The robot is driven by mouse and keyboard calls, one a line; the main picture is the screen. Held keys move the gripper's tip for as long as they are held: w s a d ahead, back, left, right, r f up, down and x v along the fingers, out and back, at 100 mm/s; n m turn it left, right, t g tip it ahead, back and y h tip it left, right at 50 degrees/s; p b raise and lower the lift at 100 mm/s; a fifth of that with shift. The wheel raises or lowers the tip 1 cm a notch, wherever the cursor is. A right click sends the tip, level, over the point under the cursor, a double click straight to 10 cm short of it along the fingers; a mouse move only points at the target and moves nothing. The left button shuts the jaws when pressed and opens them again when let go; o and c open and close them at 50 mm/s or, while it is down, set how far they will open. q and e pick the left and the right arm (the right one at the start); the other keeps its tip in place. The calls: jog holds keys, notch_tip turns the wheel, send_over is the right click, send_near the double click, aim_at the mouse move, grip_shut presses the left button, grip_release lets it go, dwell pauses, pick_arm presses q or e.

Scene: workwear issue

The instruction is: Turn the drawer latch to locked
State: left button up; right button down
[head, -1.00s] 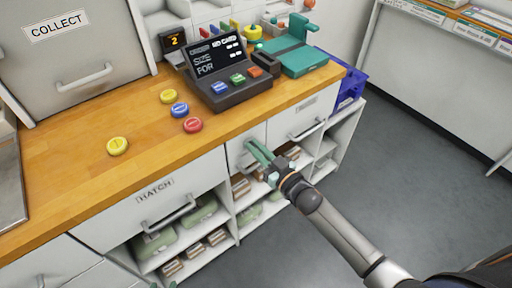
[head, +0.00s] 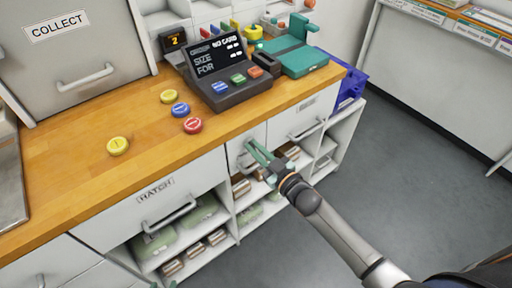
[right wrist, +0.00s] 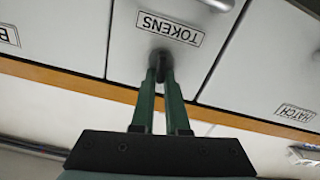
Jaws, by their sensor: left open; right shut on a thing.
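The drawer latch (right wrist: 160,56) is a small dark knob on the white drawer marked TOKENS (right wrist: 125,45), which appears upside down in the right wrist view. In the head view this narrow drawer front (head: 234,158) is below the counter edge, and it looks closed. My right gripper (head: 250,146) has its green fingers shut on the latch; the fingers also show in the right wrist view (right wrist: 160,76). The fingers partly hide the latch, so I cannot tell which way it is turned.
The HATCH drawer (head: 120,209) is left of the latch, and another drawer (head: 290,122) with a bar handle is right. Open shelves with packs lie below. On the counter (head: 70,150) are a dark terminal (head: 228,92), coloured tokens and a teal device (head: 300,58).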

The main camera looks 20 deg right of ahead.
jog(key=n, duration=0.4)
jog(key=shift+s+a+f+n, duration=0.1)
jog(key=shift+a+f+n, duration=0.1)
jog(key=shift+a+n, duration=0.1)
jog(key=n, duration=0.2)
jog(key=n+b, duration=0.1)
jog(key=n, duration=0.1)
jog(key=shift+a+f+n, duration=0.1)
jog(key=shift+f+n, duration=0.1)
jog(key=shift+n, duration=0.1)
jog(key=shift+f+n+b, duration=0.1)
jog(key=shift+n+b, duration=0.25)
jog(key=shift+n, duration=0.55)
jog(key=shift+s+f+n+b, duration=0.1)
jog(key=shift+n+b, duration=0.3)
jog(key=shift+n, duration=0.7)
pick_arm(q)
jog(key=shift+w+d+f+b, duration=0.35)
jog(key=shift+w+d+f, duration=0.15)
jog(key=shift+d+f, duration=0.35)
pick_arm(e)
jog(key=shift+a+n, duration=0.1)
jog(key=shift+n, duration=1)
pick_arm(q)
jog(key=shift+a, duration=0.1)
